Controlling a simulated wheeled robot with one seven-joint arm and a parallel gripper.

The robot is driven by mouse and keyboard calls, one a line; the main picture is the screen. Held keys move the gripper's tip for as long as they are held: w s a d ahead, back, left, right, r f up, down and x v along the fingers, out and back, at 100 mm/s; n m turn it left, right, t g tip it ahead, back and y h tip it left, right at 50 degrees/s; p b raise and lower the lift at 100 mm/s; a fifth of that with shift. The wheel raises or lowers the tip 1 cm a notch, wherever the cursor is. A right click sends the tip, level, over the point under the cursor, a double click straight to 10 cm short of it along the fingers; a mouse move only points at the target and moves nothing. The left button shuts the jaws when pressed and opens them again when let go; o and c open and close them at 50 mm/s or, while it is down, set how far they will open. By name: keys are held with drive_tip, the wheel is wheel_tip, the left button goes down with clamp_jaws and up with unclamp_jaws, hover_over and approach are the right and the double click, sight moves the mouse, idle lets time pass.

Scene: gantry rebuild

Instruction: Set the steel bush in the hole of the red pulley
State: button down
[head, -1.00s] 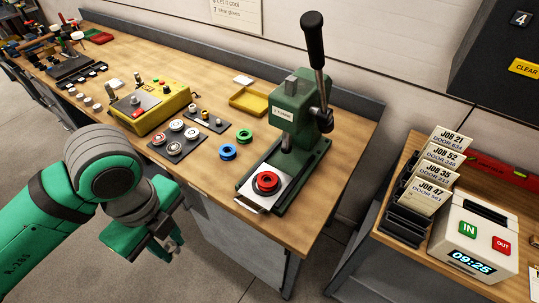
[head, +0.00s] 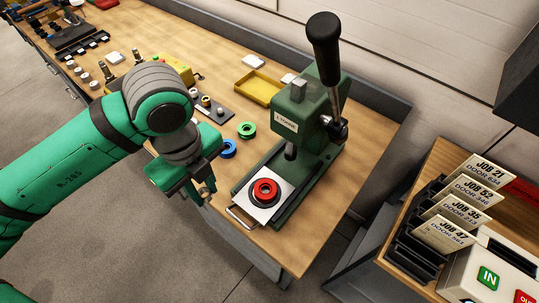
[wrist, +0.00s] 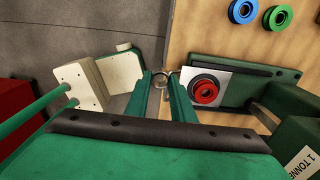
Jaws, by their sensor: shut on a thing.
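The red pulley (head: 265,187) lies flat on the pale plate (head: 281,207) at the foot of the green press, with a dark ring around its base. It also shows in the wrist view (wrist: 205,92), right of the fingers. My gripper (head: 206,192) hangs left of that plate, apart from the pulley, near the bench's front edge. In the wrist view my gripper (wrist: 160,80) has its two fingers a small gap apart. It is shut on the steel bush, which is small and mostly hidden between the fingertips.
The green press (head: 300,120) with its long black lever stands behind the pulley. A blue pulley (head: 228,149) and a green pulley (head: 246,130) lie left of it. A yellow tray (head: 258,87) is further back. Job cards (head: 450,232) stand on the right bench.

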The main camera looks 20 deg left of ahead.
drive_tip(key=w+d+f+m, duration=0.1)
drive_tip(key=w+d+m, duration=0.4)
drive_tip(key=w+d, duration=0.4)
drive_tip(key=shift+w+d+f+m, duration=0.15)
drive_tip(key=shift+w+d+m, duration=0.15)
drive_tip(key=shift+d, duration=0.3)
drive_tip(key=shift+f, duration=3.3)
drive_tip(key=c, duration=1.4)
unclamp_jaws()
drive_tip(key=shift+c, duration=0.2)
wheel_tip(320, 180, up, 11)
drive_tip(key=shift+f, duration=0.15)
